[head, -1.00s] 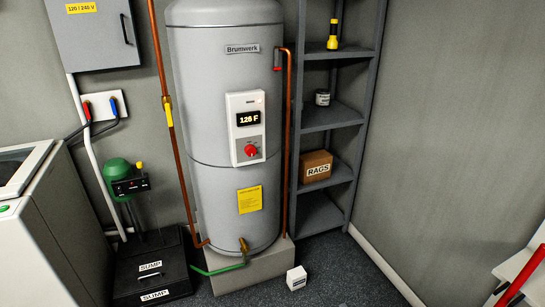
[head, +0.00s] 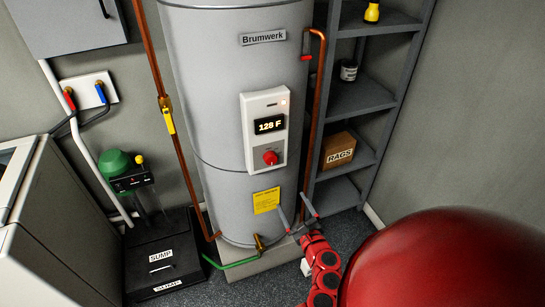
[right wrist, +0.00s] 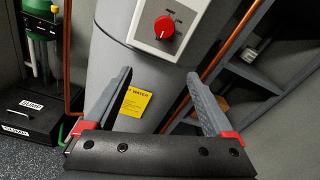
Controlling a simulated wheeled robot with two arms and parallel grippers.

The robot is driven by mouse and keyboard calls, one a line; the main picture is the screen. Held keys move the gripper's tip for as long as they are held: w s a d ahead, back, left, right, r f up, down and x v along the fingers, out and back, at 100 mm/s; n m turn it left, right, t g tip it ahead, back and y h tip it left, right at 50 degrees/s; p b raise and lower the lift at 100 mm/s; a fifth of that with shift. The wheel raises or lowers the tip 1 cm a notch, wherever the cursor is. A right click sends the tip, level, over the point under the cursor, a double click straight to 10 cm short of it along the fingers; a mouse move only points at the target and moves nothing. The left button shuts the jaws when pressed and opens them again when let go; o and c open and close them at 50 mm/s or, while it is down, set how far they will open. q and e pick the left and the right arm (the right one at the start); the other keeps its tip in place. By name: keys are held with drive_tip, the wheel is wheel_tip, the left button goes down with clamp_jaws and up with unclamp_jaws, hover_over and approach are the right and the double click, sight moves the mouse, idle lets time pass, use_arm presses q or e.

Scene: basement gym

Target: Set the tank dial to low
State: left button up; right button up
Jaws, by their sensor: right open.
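The grey water tank (head: 225,100) stands upright in the middle of the head view. Its white control panel (head: 282,103) shows "128 F" on a display (head: 269,124). The red dial (head: 270,157) sits low on the panel; in the right wrist view the dial (right wrist: 164,28) is near the top, with marks above it too small to read. My right gripper (head: 296,212) is open and empty, below the dial in front of the tank's lower part. In the right wrist view its open fingers (right wrist: 158,92) frame the yellow label (right wrist: 135,103). My left gripper is not in view.
Copper pipes (head: 158,100) run beside the tank on both sides. A grey shelf (head: 365,100) with a RAGS box (head: 338,150) stands to the right. A black sump box (head: 162,262) with a green pump (head: 116,165) and a pale appliance (head: 60,220) are on the left.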

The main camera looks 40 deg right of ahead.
wheel_tip(320, 180, up, 2)
drive_tip(key=t+p, duration=0.1)
drive_tip(key=p, duration=0.2)
approach(272, 161)
drive_tip(key=x, duration=0.7)
drive_tip(key=shift+w+d+r, duration=0.1)
drive_tip(key=shift+w, duration=0.05)
drive_tip(key=shift+w+d, duration=0.15)
drive_tip(key=shift+w, duration=0.55)
drive_tip(key=c, duration=1.4)
